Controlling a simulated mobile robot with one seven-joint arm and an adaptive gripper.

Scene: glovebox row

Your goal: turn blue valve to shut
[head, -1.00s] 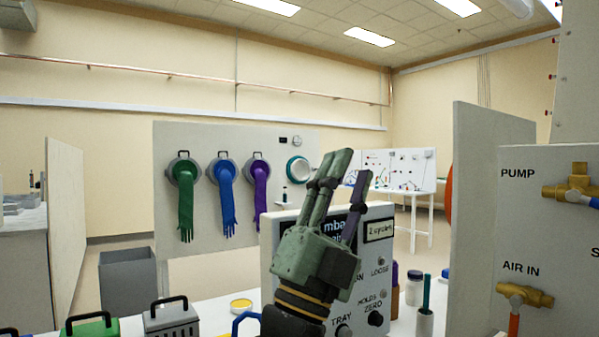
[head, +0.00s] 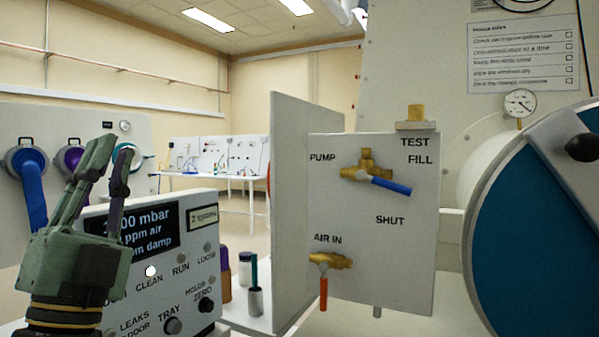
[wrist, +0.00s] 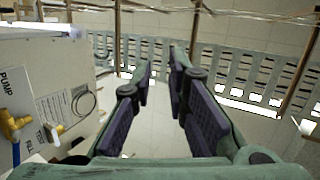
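The blue valve (head: 390,186) has a brass body and a blue lever on a pale panel (head: 345,255). The lever points right and slightly down, between the FILL and SHUT labels. In the wrist view the valve (wrist: 16,152) is at the left edge, partly cut off. My gripper (head: 118,148) is raised at the left of the head view, fingers up, well apart from the valve. In the wrist view its fingers (wrist: 163,62) are spread with nothing between them.
A red-handled AIR IN valve (head: 323,285) sits lower left on the panel. A control box (head: 185,270) stands behind my gripper. A grey partition (head: 295,180) stands left of the panel.

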